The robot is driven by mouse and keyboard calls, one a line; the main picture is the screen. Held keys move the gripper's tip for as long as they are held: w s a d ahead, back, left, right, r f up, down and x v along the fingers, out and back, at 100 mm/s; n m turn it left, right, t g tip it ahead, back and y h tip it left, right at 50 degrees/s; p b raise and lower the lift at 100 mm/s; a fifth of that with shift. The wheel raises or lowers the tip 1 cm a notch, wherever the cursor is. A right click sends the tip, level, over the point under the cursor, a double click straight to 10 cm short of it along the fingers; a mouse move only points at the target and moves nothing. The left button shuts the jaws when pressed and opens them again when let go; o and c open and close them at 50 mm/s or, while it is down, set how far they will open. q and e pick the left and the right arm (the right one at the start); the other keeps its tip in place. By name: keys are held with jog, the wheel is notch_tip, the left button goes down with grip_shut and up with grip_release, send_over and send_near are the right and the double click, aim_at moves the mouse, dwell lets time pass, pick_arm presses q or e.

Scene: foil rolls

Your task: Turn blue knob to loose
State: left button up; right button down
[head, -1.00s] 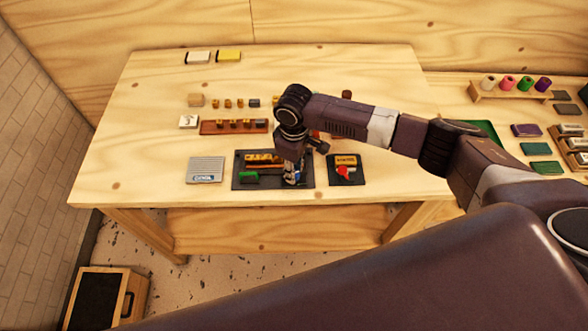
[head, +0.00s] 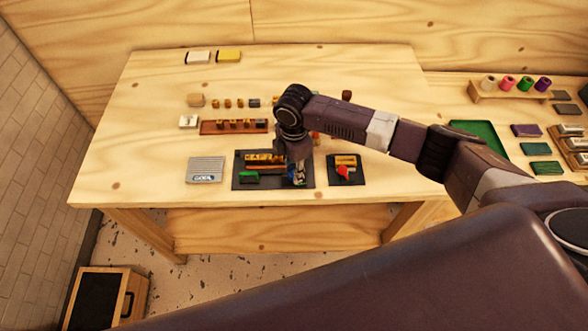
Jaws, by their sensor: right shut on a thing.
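The dark plate (head: 240,183) near the table's front edge bears a block with a row of gold letter pieces (head: 265,159) and a green piece (head: 249,177). My right gripper (head: 298,178) points down over the right end of this plate. It is shut on the blue knob (head: 300,171), of which only a little blue shows between and beside the fingers. The knob's setting is hidden. My left gripper is out of view.
A smaller dark plate (head: 352,181) with a red knob (head: 344,172) lies close to the right of my gripper. A grey box (head: 204,170) lies to the left. A wooden tray (head: 207,128) with small pieces is behind. The table's front left is clear.

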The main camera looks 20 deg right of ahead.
jog(key=n, duration=0.3)
jog(key=shift+w, duration=0.1)
jog(key=shift+n, duration=0.5)
jog(key=c, duration=1.6)
grip_release()
notch_tip(320, 180, up, 12)
jog(key=shift+r, duration=0.1)
